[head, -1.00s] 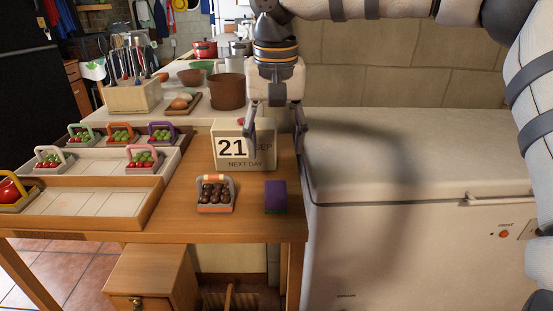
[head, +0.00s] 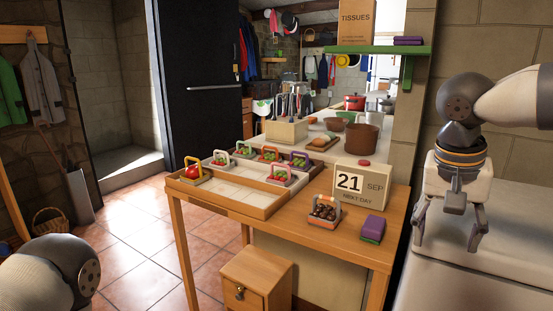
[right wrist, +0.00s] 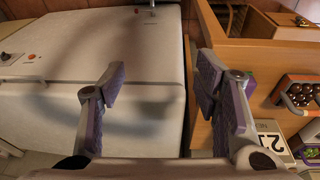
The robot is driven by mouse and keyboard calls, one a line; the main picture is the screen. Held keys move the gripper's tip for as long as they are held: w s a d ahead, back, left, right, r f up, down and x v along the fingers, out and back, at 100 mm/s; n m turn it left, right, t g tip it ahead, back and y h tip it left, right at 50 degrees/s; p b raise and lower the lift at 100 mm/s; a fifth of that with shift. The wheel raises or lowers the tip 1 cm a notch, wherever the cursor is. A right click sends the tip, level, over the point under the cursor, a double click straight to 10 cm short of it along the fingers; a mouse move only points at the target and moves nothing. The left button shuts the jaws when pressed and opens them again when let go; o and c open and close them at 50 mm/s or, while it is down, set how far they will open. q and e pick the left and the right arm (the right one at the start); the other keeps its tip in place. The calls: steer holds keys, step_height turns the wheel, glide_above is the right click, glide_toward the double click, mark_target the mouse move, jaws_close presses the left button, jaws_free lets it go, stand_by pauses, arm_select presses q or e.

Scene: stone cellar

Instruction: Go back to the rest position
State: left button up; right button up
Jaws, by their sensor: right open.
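My right gripper (head: 447,240) is open and empty in the head view, pointing down above the white chest freezer (head: 430,285), to the right of the wooden table. In the right wrist view its two fingers (right wrist: 155,85) are spread apart with nothing between them, over the freezer's edge and the table's edge. At the lower left of the head view a rounded grey and white part of my left arm shows. My left gripper itself is out of view.
The wooden table (head: 335,243) bears a calendar block (head: 357,187) reading 21 SEP, a basket of dark balls (head: 325,210), a purple and green sponge (head: 373,229) and trays (head: 245,195) with small fruit baskets. A drawer box (head: 257,280) stands below.

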step_height(320, 180, down, 15)
steer(key=w+d+t+h, duration=0.1)
steer(key=w+d+h, duration=0.1)
steer(key=d+h, duration=0.15)
steer(key=s+a+f+n+t, duration=0.1)
steer(key=s+a+f+n, duration=0.15)
steer(key=f, duration=0.45)
steer(key=s+a+f+n+t, duration=0.1)
steer(key=s+a+f+n, duration=0.1)
steer(key=s+f, duration=0.3)
steer(key=s+a+f+g+y, duration=0.1)
steer(key=s+f+g+y, duration=0.1)
steer(key=s, duration=0.8)
steer(key=s+a+f+n+g+y, duration=0.1)
steer(key=s+f, duration=0.3)
steer(key=s, duration=0.6)
steer(key=s+a+f+n+g+y, duration=0.1)
steer(key=s+a+f+g+y, duration=0.1)
steer(key=s, duration=0.8)
steer(key=shift+a+f+g+y, duration=0.35)
steer(key=shift+a+f+g, duration=0.3)
steer(key=shift+g, duration=0.15)
steer(key=shift+w, duration=0.15)
